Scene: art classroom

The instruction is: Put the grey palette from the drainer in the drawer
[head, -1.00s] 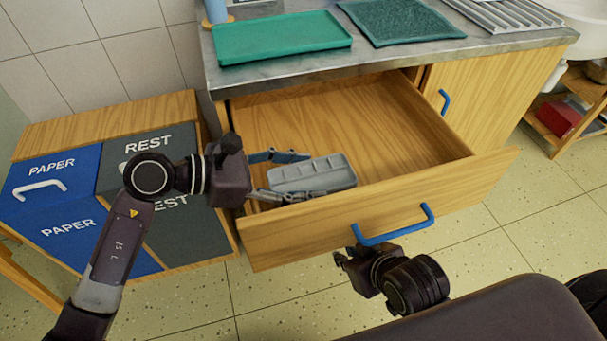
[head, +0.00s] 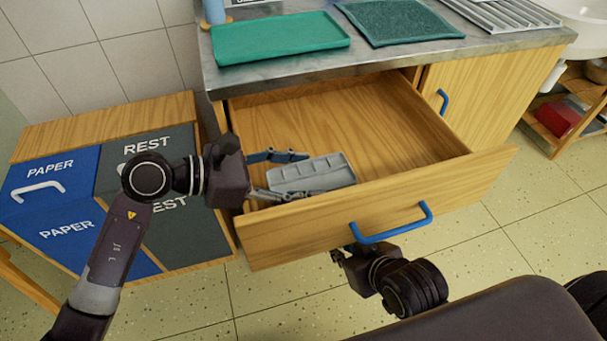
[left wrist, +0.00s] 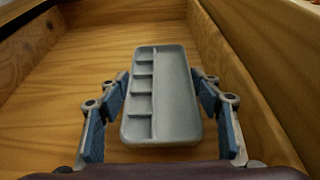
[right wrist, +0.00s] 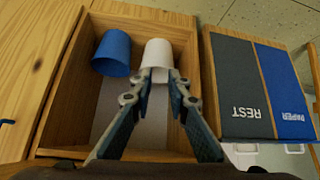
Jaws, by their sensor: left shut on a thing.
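The grey palette (head: 312,174) has a row of small wells beside a long trough. It is inside the open wooden drawer (head: 345,115), near the front wall; I cannot tell if it touches the floor. My left gripper (head: 292,176) reaches in from the left and is shut on the palette. In the left wrist view its pads hold the palette (left wrist: 175,100) by both long sides. My right gripper (head: 338,256) is low, below the blue handle (head: 392,224). In the right wrist view its fingers (right wrist: 160,80) stand apart. The metal drainer (head: 503,14) on the counter shows no palette.
A green tray (head: 280,36) and a dark green mat (head: 400,20) lie on the counter. Paper and rest bins (head: 150,145) stand left of the drawer. The right wrist view shows a blue cup (right wrist: 112,52) and white cup (right wrist: 158,55) in a wooden compartment. Most of the drawer is bare.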

